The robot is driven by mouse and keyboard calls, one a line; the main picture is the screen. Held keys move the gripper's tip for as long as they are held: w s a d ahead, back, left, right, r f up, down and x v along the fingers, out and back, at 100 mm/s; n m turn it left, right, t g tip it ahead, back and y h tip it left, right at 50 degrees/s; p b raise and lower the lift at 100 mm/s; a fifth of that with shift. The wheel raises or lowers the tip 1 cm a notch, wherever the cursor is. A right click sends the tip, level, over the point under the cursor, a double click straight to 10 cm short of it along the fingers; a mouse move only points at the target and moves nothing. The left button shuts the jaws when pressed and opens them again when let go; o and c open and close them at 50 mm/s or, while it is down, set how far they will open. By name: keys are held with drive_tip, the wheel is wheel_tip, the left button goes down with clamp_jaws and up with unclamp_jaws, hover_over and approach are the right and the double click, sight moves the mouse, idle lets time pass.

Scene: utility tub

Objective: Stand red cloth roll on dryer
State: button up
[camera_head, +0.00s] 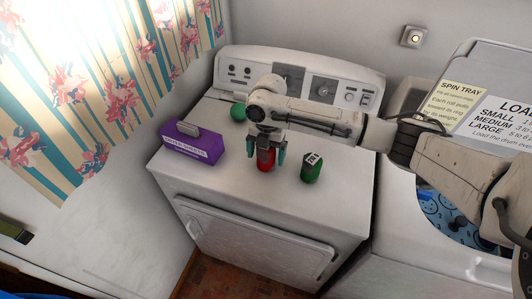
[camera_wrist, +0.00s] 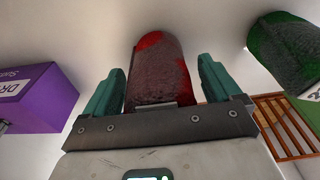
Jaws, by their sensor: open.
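The red cloth roll (camera_head: 265,158) stands upright on the white dryer top (camera_head: 228,178), near its middle. My gripper (camera_head: 266,154) comes down from above with one teal finger on each side of the roll. In the wrist view the roll (camera_wrist: 158,62) lies between the two open fingers (camera_wrist: 160,88), with a gap showing on both sides. It looks dark brownish with bright red patches at its upper end there. The roll's upper part is hidden behind my gripper in the head view.
A purple box (camera_head: 192,142) stands to the left on the dryer. A green roll with a pale top (camera_head: 311,170) stands to the right, and another green object (camera_head: 238,112) is behind. The open washer (camera_head: 445,215) is at the right. The dryer's front is clear.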

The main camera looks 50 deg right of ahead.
drive_tip(key=r, duration=0.4)
drive_tip(key=d+r+b, duration=0.1)
drive_tip(key=r, duration=0.7)
drive_tip(key=shift+w+d+r+b, duration=0.15)
drive_tip(key=shift+w+b, duration=0.1)
drive_tip(key=shift+b, duration=0.15)
